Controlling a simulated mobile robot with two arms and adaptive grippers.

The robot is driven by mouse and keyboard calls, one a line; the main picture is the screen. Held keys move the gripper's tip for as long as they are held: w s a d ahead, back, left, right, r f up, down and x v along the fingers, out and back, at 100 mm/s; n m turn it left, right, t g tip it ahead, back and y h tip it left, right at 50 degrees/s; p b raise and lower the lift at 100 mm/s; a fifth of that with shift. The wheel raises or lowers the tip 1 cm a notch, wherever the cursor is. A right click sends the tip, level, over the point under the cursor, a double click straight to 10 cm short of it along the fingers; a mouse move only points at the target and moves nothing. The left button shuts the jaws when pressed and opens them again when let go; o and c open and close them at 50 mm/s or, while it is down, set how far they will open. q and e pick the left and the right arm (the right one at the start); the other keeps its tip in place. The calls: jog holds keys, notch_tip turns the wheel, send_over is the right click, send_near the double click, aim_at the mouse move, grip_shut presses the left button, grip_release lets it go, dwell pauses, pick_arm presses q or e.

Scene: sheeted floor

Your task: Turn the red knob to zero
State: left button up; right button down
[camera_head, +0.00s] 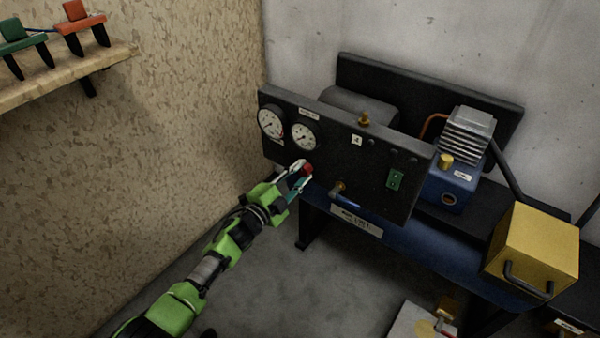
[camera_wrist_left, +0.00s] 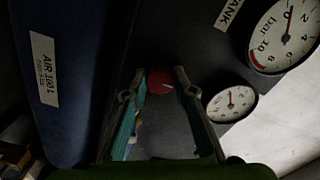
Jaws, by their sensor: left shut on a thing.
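The red knob (camera_head: 308,169) sits low on the left part of a black panel (camera_head: 330,150), under two round white gauges. My left gripper (camera_head: 301,172) reaches up to the panel from below left and is shut on the knob. In the left wrist view the red knob (camera_wrist_left: 160,81) lies between the two fingertips (camera_wrist_left: 158,88), with a pale pointer mark on its face. Both gauges, the big one (camera_wrist_left: 285,35) and the small one (camera_wrist_left: 231,103), show there. Any scale around the knob is too dark to read. My right gripper is not in view.
A brass valve with a blue handle (camera_head: 346,198) sticks out right of the knob. A green switch (camera_head: 395,180) is farther right. A blue pump (camera_head: 449,186) and a yellow box (camera_head: 536,250) stand to the right. A shelf (camera_head: 70,72) is on the left wall.

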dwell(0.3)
pick_arm(q)
jog(key=o, duration=1.1)
jog(key=v, duration=1.2)
